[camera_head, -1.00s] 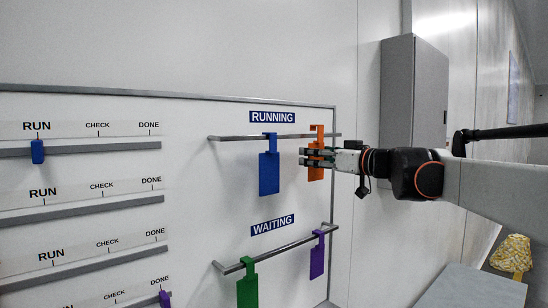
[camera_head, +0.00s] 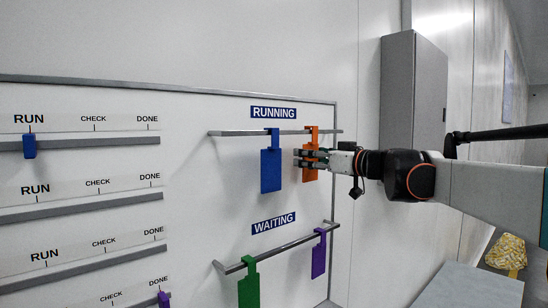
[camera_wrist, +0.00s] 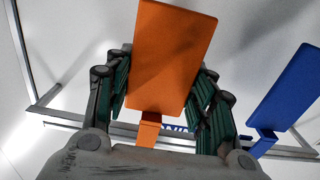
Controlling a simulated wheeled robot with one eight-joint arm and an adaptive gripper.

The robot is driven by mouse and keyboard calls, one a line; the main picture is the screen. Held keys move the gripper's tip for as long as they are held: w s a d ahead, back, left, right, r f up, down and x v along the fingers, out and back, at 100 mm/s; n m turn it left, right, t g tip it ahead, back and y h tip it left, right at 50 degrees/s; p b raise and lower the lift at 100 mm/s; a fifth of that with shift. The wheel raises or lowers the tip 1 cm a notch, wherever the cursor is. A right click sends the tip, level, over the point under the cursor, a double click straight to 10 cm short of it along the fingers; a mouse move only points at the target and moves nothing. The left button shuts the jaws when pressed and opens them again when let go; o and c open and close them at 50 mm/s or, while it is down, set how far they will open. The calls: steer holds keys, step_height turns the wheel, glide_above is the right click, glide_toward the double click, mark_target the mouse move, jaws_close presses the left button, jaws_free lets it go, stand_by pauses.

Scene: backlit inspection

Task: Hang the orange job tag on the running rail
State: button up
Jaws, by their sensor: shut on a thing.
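The orange job tag (camera_head: 311,143) is upright at the right part of the running rail (camera_head: 232,133), under the RUNNING label (camera_head: 273,113). Its hook top is at rail height, slightly above the bar. I cannot tell whether the hook bears on the rail. My gripper (camera_head: 305,159) comes in from the right and is shut on the tag's body. In the wrist view the tag's orange plate (camera_wrist: 172,60) lies between the fingers, and its narrow neck reaches down to the grey bar. The hook's end is hidden there.
A blue tag (camera_head: 270,170) hangs on the same rail, just left of my gripper. Below, the waiting rail (camera_head: 285,246) holds a green tag (camera_head: 248,286) and a purple tag (camera_head: 319,258). A grey cabinet (camera_head: 412,95) stands behind my arm.

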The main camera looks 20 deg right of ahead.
steer(key=shift+s+d, duration=0.1)
steer(key=shift+s, duration=0.05)
steer(key=o, duration=1.3)
steer(key=shift+c, duration=0.2)
steer(key=shift+r, duration=0.1)
